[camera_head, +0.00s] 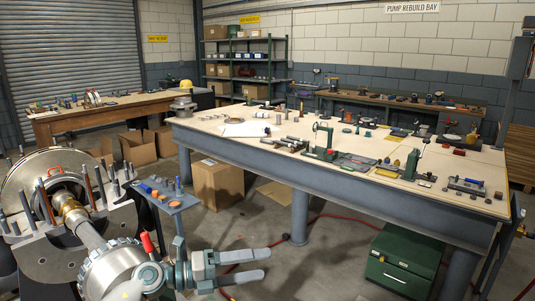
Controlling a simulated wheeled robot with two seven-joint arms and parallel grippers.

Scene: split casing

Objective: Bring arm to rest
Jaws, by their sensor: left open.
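My left gripper (266,265) is low in the head view, left of centre, with its two grey fingers pointing right. The fingers are apart with nothing between them. It hangs over the floor, in front of the big workbench and to the right of the split casing. The grey casing (48,262) stands at the lower left with upright studs and a shaft running through it. My left wrist and gripper overlap the near end of this assembly in the picture. My right gripper is not in view.
A large workbench (210,146) carries tools and parts. A small blue-grey side stand (181,205) holding small parts is close behind my left gripper. A cardboard box (217,186) and a green chest (402,262) stand on the floor. A red hose (334,217) crosses the floor.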

